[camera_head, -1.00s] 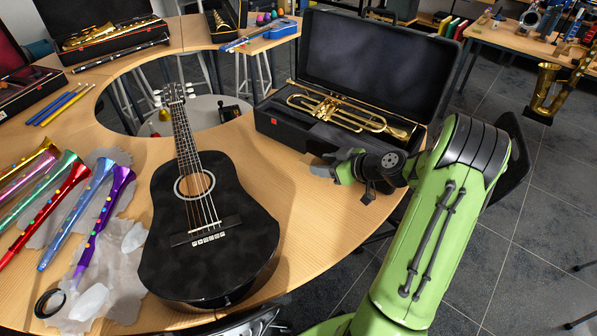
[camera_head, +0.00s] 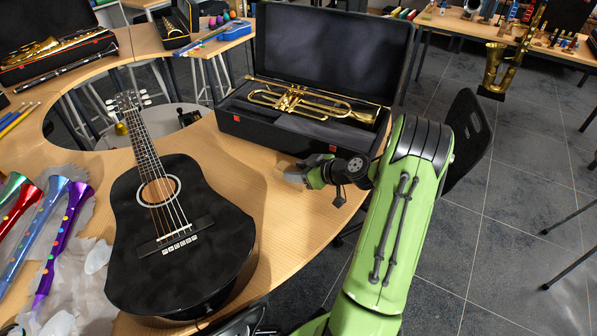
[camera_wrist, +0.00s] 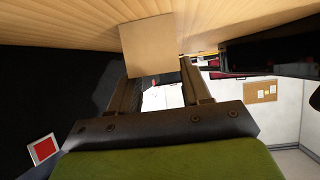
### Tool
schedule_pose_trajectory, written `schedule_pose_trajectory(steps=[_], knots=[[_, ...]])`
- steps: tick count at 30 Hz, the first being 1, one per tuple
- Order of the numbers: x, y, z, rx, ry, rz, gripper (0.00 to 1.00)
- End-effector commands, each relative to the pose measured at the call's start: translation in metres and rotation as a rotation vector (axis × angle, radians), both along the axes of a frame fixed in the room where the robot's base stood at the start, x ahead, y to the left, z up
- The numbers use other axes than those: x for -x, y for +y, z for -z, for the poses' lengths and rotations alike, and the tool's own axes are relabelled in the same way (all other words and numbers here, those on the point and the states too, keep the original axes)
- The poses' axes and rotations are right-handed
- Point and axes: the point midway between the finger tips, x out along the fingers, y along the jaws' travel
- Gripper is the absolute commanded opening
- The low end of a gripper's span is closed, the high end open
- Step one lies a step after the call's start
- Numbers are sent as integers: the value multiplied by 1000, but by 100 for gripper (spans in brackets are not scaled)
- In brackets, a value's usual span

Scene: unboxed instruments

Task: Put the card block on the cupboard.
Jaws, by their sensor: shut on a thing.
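The card block is a plain tan, flat-faced piece (camera_wrist: 150,46) between my fingertips in the wrist view. My gripper (camera_wrist: 158,75) is shut on it, with a dark finger on either side. In the head view my gripper (camera_head: 299,174) is over the right edge of the curved wooden table, just in front of the black trumpet case. The block is too small there to tell clearly from the fingers. I cannot pick out a cupboard in either view.
The open trumpet case (camera_head: 290,137) stands close behind my gripper. A black guitar (camera_head: 175,230) lies to the left on the table (camera_head: 283,215). A black chair (camera_head: 468,140) stands right of my arm. Grey floor (camera_head: 520,235) is open to the right.

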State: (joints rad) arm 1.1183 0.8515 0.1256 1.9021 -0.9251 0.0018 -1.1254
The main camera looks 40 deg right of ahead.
Motion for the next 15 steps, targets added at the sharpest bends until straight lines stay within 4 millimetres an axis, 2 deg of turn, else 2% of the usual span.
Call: schedule_pose_trajectory(steps=[1,6,15], knots=[[0,0,2,0,0,0,49],[0,0,1,0,0,-1,74],[0,0,-1,0,0,-1,74]])
